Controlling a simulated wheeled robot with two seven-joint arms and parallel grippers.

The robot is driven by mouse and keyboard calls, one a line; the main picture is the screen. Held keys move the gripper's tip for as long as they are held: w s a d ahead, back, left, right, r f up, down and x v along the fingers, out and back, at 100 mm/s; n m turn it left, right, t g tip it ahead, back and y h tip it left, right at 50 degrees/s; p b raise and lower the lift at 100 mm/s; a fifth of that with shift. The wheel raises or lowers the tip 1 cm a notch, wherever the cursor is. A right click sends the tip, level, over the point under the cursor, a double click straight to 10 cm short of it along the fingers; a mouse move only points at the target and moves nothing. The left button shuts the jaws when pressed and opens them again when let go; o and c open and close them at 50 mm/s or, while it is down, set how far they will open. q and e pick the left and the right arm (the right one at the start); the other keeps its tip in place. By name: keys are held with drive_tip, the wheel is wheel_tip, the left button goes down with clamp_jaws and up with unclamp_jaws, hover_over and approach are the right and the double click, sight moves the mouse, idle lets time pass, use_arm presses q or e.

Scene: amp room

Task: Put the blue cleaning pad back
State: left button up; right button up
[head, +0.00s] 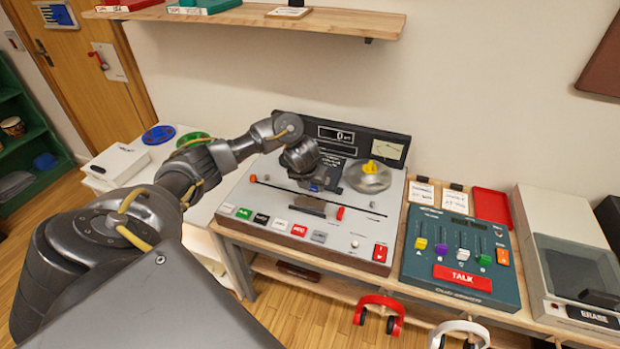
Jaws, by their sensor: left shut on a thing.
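My left gripper (318,180) reaches over the grey tape machine (240,195) from the left, pointing down. A round blue dish (158,134) lies on the white surface at the left, beside a green one (194,140) partly behind my arm. My right gripper is not in view.
A teal mixer (460,255) and a grey eraser unit (572,250) stand further right. A white box (120,163) sits at the left. A wooden shelf (340,22) overhangs the back.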

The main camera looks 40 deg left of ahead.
use_arm(q)
drive_tip(key=shift+d, duration=0.1)
drive_tip(key=shift+w+d, duration=0.1)
drive_tip(key=shift+d, duration=0.25)
drive_tip(key=s+d+f+n+g+y+b, duration=0.1)
drive_tip(key=s+d+n+g+y, duration=0.15)
drive_tip(key=d+n, duration=0.6)
drive_tip(key=s+d+f+n+g+y+b, duration=0.15)
drive_tip(key=s+d+n, duration=0.35)
drive_tip(key=d, duration=0.7)
drive_tip(key=s+d+f+n+g+h+b, duration=0.1)
drive_tip(key=s+n+g+h, duration=0.3)
drive_tip(key=s+n, duration=1.1)
drive_tip(key=n+h+b, duration=0.1)
drive_tip(key=n, duration=0.2)
drive_tip(key=shift+s+g+h, duration=0.2)
drive_tip(key=shift+g+h, duration=0.1)
